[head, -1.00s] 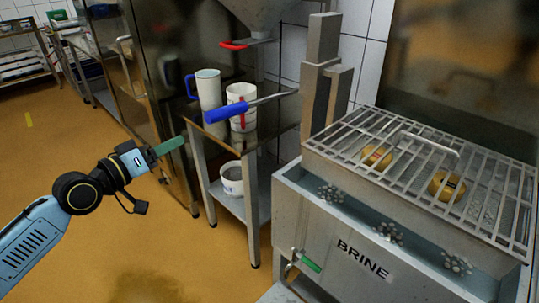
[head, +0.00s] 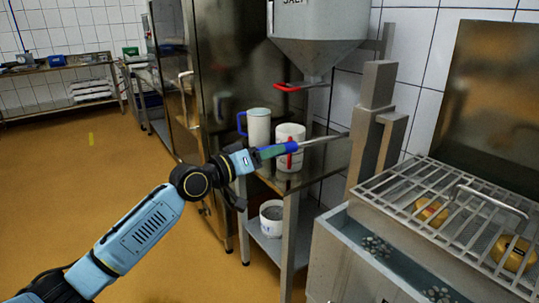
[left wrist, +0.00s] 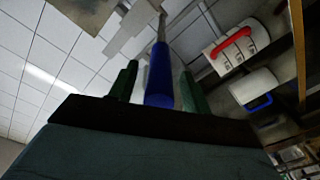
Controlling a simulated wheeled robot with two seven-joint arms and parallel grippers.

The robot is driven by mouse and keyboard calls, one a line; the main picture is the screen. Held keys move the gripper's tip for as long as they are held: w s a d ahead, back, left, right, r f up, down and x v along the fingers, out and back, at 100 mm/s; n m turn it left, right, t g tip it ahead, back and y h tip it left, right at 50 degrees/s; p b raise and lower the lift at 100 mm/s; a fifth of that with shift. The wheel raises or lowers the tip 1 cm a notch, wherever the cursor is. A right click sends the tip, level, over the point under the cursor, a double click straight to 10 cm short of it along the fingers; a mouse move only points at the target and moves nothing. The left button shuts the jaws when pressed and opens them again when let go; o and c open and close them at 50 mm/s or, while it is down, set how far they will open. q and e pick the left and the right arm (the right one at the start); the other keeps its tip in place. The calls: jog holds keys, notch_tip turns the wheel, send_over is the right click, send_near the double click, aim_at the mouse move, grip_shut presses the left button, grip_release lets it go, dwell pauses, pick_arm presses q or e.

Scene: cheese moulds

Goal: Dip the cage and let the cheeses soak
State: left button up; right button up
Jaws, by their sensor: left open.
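The lever's blue handle (head: 290,147) sticks out to the left on a metal rod from the upright post (head: 376,105). My left gripper (head: 268,153) is open at the handle's end. In the left wrist view the blue handle (left wrist: 159,76) lies between the two green fingers, with gaps showing on both sides. The barred cage (head: 385,217) stands at the top of the brine tank (head: 345,268), at right. Two yellow cheeses show under its bars, one nearer the post (head: 431,212) and one at the right edge (head: 512,254). My right gripper is not in view.
A steel side table (head: 325,185) holds a white jug with a blue handle (head: 258,127) and a white jug with a red handle (head: 288,163), close behind the lever. A hopper (head: 318,45) hangs above. A white bucket (head: 271,222) stands on the lower shelf. Floor at left is clear.

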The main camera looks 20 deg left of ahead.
pick_arm(q)
jog(key=shift+w+d, duration=0.25)
jog(key=shift+w, duration=0.05)
jog(key=shift+c, duration=0.4)
grip_shut()
